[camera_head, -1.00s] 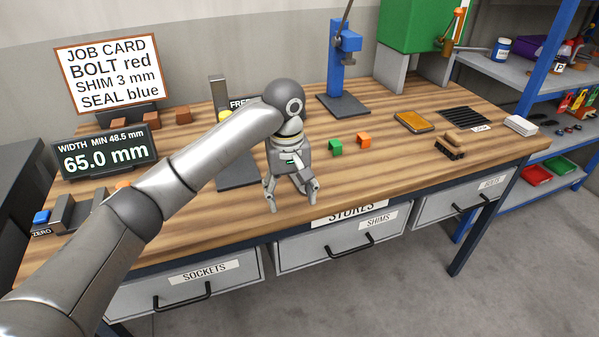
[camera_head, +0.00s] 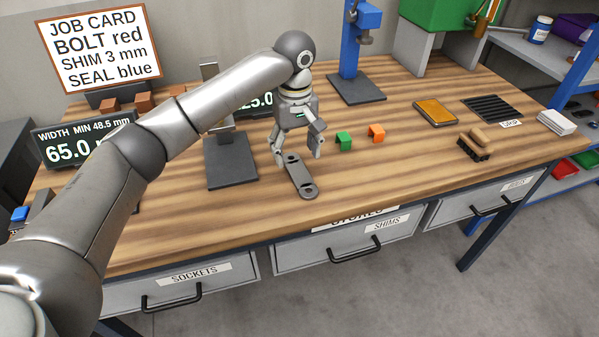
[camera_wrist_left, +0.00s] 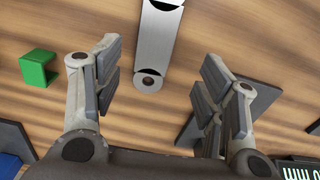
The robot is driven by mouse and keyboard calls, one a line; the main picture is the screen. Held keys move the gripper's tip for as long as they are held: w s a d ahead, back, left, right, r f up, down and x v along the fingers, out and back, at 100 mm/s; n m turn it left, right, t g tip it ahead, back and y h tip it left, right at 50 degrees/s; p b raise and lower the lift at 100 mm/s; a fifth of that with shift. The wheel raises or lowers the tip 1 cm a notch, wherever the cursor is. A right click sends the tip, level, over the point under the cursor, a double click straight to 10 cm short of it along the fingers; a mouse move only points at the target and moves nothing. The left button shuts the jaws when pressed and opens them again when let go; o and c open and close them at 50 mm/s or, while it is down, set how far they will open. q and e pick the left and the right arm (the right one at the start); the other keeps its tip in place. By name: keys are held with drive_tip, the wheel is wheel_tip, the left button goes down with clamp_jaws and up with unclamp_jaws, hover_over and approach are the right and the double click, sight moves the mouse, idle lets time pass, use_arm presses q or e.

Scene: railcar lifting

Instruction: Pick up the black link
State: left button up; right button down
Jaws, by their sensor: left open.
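The black link (camera_head: 300,178) is a dark flat bar with a hole near each end, lying on the wooden bench top. In the left wrist view the link (camera_wrist_left: 157,45) looks grey under the light, and its near end lies ahead of and between the open fingers. My left gripper (camera_head: 297,158) is open and empty, pointing down above the link's far end. In the left wrist view the gripper (camera_wrist_left: 160,85) has a finger on each side, both apart from the link. My right gripper is not in view.
A green block (camera_head: 344,141) and an orange block (camera_head: 376,133) stand right of the link. A dark plate (camera_head: 230,160) with an upright post lies to its left. A brush (camera_head: 474,145) and a yellow-topped tray (camera_head: 435,112) lie farther right. The bench's front is clear.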

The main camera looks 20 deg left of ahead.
sight(300, 172)
use_arm(q)
drive_tip(key=shift+d+f, duration=0.1)
drive_tip(key=shift+f, duration=0.3)
drive_tip(key=f, duration=0.3)
drive_tip(key=shift+d+f+p, duration=0.3)
drive_tip(key=shift+d+p, duration=0.05)
drive_tip(key=shift+p, duration=0.05)
drive_tip(key=shift+f, duration=0.55)
drive_tip(key=c, duration=1.3)
clamp_jaws()
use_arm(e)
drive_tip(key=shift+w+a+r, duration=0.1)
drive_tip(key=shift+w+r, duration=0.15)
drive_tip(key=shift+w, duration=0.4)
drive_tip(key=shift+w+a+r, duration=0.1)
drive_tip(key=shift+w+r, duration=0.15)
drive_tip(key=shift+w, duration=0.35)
use_arm(q)
drive_tip(key=shift+r, duration=0.15)
